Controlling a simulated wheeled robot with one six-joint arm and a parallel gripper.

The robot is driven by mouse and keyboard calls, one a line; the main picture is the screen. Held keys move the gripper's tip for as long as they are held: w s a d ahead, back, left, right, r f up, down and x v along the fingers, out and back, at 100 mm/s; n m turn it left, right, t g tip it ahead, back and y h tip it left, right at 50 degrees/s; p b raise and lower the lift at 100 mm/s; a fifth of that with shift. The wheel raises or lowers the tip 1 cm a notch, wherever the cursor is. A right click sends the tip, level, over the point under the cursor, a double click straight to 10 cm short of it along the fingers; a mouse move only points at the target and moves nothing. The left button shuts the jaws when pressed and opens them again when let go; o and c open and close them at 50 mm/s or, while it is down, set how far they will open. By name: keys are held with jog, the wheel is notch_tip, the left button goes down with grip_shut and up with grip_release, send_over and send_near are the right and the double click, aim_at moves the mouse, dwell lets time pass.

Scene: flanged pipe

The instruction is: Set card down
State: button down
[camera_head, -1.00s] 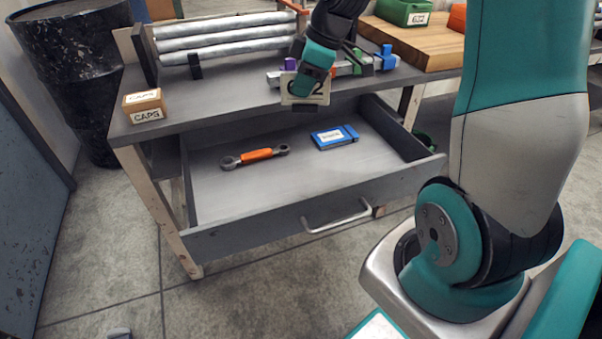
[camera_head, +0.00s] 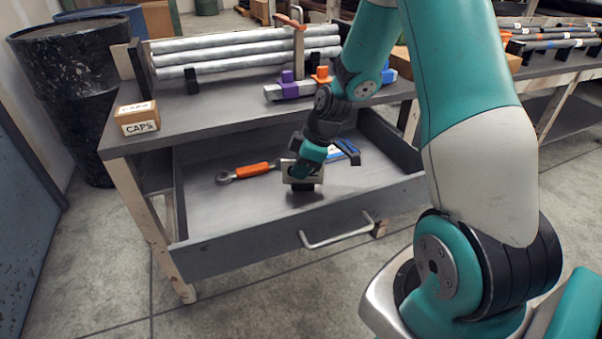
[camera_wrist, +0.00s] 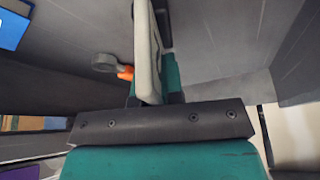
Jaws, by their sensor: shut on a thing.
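The card (camera_head: 287,171) is a pale, small plate with dark print on it, partly hidden by the fingers. My gripper (camera_head: 301,182) is shut on it, over the open drawer (camera_head: 225,203). In the wrist view the card (camera_wrist: 146,50) stands edge-on between the fingers of my gripper (camera_wrist: 153,85). I cannot tell whether the card touches the drawer floor.
A wrench with an orange handle (camera_head: 250,170) lies in the drawer left of my gripper. A blue case (camera_head: 347,150) lies behind it, partly hidden. The drawer's front left floor is clear. A CAPS box (camera_head: 137,118) and pipes (camera_head: 245,47) are on the bench.

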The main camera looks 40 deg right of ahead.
jog(key=shift+f, duration=0.3)
jog(key=shift+f, duration=0.1)
jog(key=c, duration=1.2)
grip_release()
jog(key=shift+c, duration=0.2)
jog(key=p+v, duration=0.3)
jog(key=v, duration=0.9)
jog(key=shift+w, duration=0.1)
jog(key=s+a+r, duration=0.3)
jog(key=a+r, duration=0.2)
jog(key=a, duration=0.5)
jog(key=s+a+r+m+g, duration=0.1)
jog(key=s+a+r, duration=0.1)
jog(key=s+a, duration=0.5)
jog(key=s+a+r+m+g, duration=0.1)
jog(key=s+a+r+m, duration=0.1)
jog(key=s+a, duration=0.6)
jog(key=shift+s+r+g+y, duration=0.4)
jog(key=shift+s+r, duration=0.25)
jog(key=shift+r, duration=0.15)
